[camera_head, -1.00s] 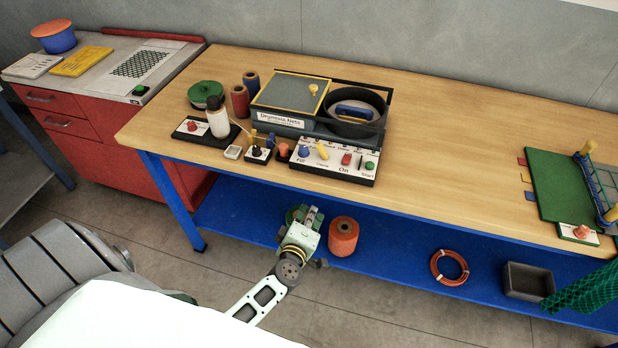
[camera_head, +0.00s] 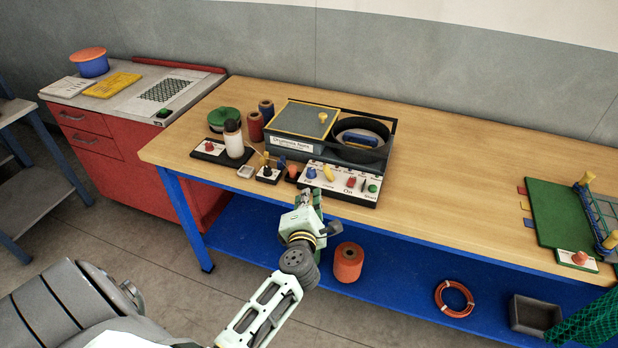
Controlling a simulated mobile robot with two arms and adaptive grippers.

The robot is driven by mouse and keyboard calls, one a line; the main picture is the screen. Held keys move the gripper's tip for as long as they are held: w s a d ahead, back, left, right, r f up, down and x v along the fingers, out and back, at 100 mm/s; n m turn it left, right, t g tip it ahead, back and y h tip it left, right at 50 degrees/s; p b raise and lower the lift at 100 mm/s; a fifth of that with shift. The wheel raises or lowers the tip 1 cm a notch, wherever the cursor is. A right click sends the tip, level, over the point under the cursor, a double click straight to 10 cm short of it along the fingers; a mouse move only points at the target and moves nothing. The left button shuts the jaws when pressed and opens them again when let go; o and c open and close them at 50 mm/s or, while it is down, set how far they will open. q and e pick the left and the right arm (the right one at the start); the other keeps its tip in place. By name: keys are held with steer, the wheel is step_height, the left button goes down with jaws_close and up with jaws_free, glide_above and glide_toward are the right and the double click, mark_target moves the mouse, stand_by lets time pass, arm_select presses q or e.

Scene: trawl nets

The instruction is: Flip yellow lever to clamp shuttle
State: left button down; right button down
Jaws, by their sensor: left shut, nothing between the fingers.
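The yellow lever (camera_head: 328,173) stands on the white control panel (camera_head: 340,186) at the front of the machine, between a blue knob (camera_head: 311,173) and a red button (camera_head: 351,181). A blue shuttle-like piece (camera_head: 360,137) lies inside the round black ring (camera_head: 362,151) on the machine. My left gripper (camera_head: 309,194) is shut and empty. It is at the table's front edge, just in front of the panel's left part and below the lever in the picture. Whether it touches the panel I cannot tell. My right gripper is not in view.
A white bottle (camera_head: 234,144), spools (camera_head: 266,111) and small knob blocks (camera_head: 268,174) stand left of the panel. A green board (camera_head: 555,212) lies at the right. The table (camera_head: 450,180) between is clear. An orange spool (camera_head: 348,262) stands on the blue lower shelf.

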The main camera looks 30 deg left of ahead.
mark_target(309, 171)
arm_select(q)
steer(key=x, duration=1)
